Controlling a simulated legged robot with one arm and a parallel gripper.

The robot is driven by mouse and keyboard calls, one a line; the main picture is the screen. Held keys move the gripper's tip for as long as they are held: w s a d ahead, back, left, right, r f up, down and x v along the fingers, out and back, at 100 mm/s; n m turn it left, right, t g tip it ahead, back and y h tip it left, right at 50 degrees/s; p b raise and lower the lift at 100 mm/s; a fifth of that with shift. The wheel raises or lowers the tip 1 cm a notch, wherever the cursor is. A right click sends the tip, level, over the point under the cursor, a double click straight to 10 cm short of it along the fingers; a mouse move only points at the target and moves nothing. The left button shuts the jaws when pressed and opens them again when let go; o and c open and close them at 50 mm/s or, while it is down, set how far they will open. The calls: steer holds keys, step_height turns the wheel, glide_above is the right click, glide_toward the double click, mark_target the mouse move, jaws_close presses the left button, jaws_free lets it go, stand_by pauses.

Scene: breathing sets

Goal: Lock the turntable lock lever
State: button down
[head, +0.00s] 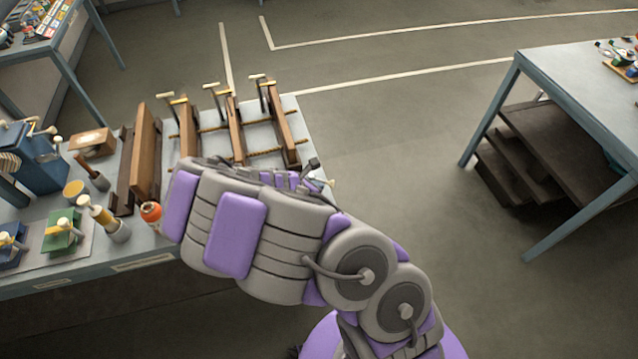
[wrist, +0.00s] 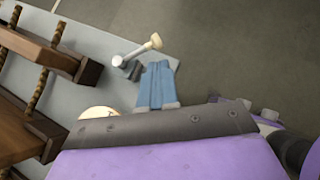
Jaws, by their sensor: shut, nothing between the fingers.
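A small lever (wrist: 135,51) with a grey hub and a cream knob stands near the edge of the light grey bench top in the wrist view. It looks like the lock lever. In the head view a cream knob (head: 330,183) shows just past my arm, near the bench corner. My gripper (wrist: 157,66) has its blue fingers together and empty, pointing at the lever's hub from close by. I cannot tell whether they touch. A pale round piece (wrist: 99,112) is mostly hidden behind my wrist. The turntable is not clearly visible.
Wooden clamp frames (head: 236,130) with threaded rods stand on the bench, left of the lever. An orange-topped jar (head: 151,212) and other tools stand farther left. Open floor (head: 400,150) lies to the right, before another table (head: 580,75) with dark shelves.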

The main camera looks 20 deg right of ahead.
steer(key=s+v, duration=0.1)
steer(key=v, duration=0.7)
steer(key=shift+s+p, duration=0.2)
steer(key=shift+p, duration=0.1)
steer(key=shift+r, duration=0.1)
